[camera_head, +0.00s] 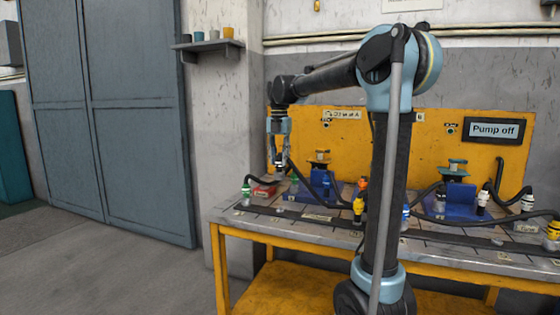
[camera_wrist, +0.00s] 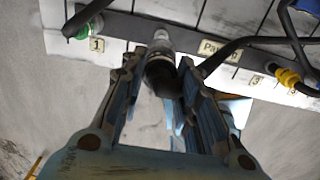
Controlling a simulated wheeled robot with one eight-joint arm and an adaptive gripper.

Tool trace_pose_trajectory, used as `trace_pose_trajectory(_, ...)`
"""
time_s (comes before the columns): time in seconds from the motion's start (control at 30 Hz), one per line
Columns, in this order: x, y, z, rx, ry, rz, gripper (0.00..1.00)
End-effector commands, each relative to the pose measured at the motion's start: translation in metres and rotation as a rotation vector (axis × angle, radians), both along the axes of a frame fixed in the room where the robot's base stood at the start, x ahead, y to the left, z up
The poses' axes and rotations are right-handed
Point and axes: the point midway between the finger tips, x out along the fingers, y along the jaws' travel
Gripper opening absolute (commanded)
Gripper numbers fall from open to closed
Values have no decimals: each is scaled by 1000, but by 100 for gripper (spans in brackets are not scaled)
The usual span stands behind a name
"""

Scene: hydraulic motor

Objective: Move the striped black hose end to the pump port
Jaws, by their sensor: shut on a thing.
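My gripper (camera_head: 280,160) is above the left part of the workbench, pointing down. In the wrist view my gripper (camera_wrist: 160,85) is shut on a black hose end (camera_wrist: 160,70) with a pale grey metal tip. Its black hose runs off to the right. I cannot make out stripes on it in this view. Two blue hydraulic units stand on the bench, one at left (camera_head: 320,185) and one at right (camera_head: 457,199). I cannot tell which port is the pump port. Black-and-white hose ends also stand at the right (camera_head: 483,201).
A green hose end (camera_wrist: 85,28) by label 1 and a yellow one (camera_wrist: 288,77) by label 3 flank the held one. Several hoses cross the bench (camera_head: 232,219). A red block (camera_head: 263,191) lies at left. A "Pump off" display (camera_head: 493,130) hangs on the yellow panel (camera_head: 390,135).

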Motion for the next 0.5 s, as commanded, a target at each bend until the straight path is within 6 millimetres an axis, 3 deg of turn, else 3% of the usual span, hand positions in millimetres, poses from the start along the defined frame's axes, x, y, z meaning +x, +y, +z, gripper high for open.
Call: trace_pose_trajectory(0.5,64,23,0,0,0,-1,0)
